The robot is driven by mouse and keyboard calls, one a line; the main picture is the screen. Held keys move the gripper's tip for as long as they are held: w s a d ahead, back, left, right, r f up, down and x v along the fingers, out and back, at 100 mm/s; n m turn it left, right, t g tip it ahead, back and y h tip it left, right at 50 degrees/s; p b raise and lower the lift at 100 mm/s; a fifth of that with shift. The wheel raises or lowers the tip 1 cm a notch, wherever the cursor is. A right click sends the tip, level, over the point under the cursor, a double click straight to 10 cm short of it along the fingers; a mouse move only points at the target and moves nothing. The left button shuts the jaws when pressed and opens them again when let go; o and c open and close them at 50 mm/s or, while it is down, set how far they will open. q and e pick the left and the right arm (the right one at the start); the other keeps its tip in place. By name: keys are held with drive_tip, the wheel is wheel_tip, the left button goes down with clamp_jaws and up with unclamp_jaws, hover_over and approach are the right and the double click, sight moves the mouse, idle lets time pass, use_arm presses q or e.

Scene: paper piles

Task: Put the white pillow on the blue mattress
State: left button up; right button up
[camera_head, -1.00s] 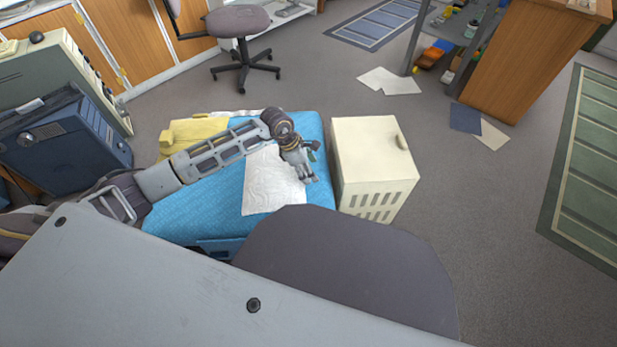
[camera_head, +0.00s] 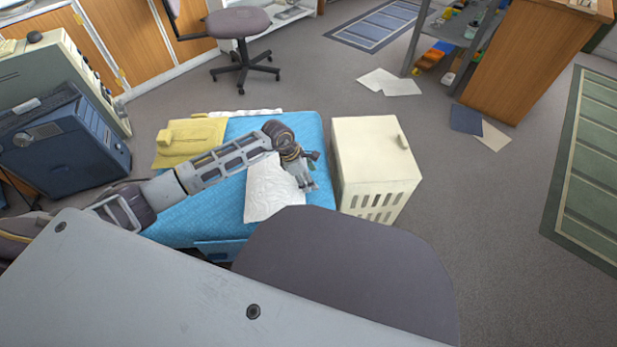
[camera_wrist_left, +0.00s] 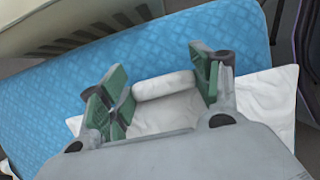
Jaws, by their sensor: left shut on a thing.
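The white pillow (camera_head: 270,190) lies over the right part of the blue mattress (camera_head: 205,215); I cannot tell if it touches all along. In the left wrist view the pillow (camera_wrist_left: 265,97) spreads under the gripper on both sides, with the mattress (camera_wrist_left: 170,50) behind it. My left gripper (camera_head: 308,182) is at the pillow's right edge. Its green-padded fingers (camera_wrist_left: 160,92) are shut on a raised white fold of the pillow, which shows between them. My right gripper is in neither view.
A cream cabinet (camera_head: 372,165) with slots stands close to the mattress's right side. A yellow folded cloth (camera_head: 190,140) lies at the mattress's far left. A blue case (camera_head: 65,150) stands at the left. A swivel chair (camera_head: 240,25) is behind. Floor to the right is mostly clear.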

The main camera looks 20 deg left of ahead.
use_arm(q)
drive_tip(key=o, duration=1.2)
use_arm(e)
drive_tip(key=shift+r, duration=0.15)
use_arm(q)
drive_tip(key=shift+r, duration=0.1)
drive_tip(key=p+v, duration=0.4)
drive_tip(key=v, duration=0.6)
drive_tip(key=shift+a+r, duration=0.1)
drive_tip(key=shift+a, duration=0.05)
drive_tip(key=shift+v, duration=0.85)
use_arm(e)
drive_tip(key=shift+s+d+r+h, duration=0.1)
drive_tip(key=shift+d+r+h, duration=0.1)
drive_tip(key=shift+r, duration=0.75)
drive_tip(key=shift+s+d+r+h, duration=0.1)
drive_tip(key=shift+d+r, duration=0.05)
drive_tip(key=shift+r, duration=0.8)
use_arm(q)
drive_tip(key=shift+s, duration=0.1)
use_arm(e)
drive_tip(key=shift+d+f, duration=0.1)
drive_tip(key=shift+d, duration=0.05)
use_arm(q)
drive_tip(key=shift+s, duration=0.1)
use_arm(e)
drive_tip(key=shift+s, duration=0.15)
